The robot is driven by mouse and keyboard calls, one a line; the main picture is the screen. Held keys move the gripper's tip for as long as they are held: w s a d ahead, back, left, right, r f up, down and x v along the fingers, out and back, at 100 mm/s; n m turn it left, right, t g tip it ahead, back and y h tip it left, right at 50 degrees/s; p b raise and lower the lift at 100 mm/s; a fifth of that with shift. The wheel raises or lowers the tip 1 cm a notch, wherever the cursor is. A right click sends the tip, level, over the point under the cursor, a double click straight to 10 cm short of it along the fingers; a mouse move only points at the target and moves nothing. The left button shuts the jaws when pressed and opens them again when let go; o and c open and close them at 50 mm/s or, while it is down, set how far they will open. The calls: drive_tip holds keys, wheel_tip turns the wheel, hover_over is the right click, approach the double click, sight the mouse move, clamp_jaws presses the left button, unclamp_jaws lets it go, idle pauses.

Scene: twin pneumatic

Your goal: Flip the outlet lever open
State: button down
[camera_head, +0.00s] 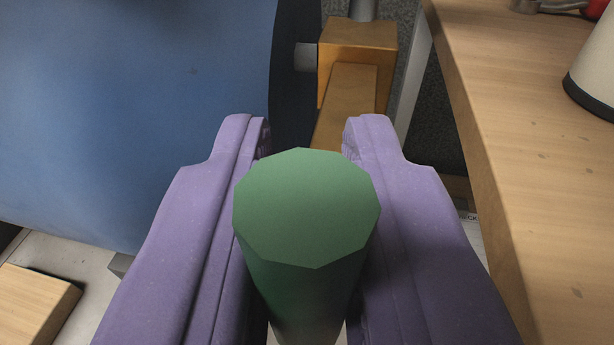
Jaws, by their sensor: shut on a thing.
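My gripper (306,140) has two purple fingers, one on each side of a green many-sided handle (306,208). The fingers are shut on this handle, and its flat end faces the camera. Beyond it, an orange-brown block (357,36) stands at the top middle, with a flat bar (347,98) of the same colour running down toward the handle. The handle looks like the grip of the outlet lever, but the place where bar and handle would join is hidden behind the handle and fingers.
A large blue tank (130,110) fills the left, close to the left finger. A wooden table (530,150) runs along the right and bears a pale cylinder (597,65) with a dark base. A wooden piece (35,305) lies at the lower left.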

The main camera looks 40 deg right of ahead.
drive_tip(key=shift+s+f, duration=0.15)
drive_tip(key=c, duration=1.3)
unclamp_jaws()
drive_tip(key=shift+o, duration=1)
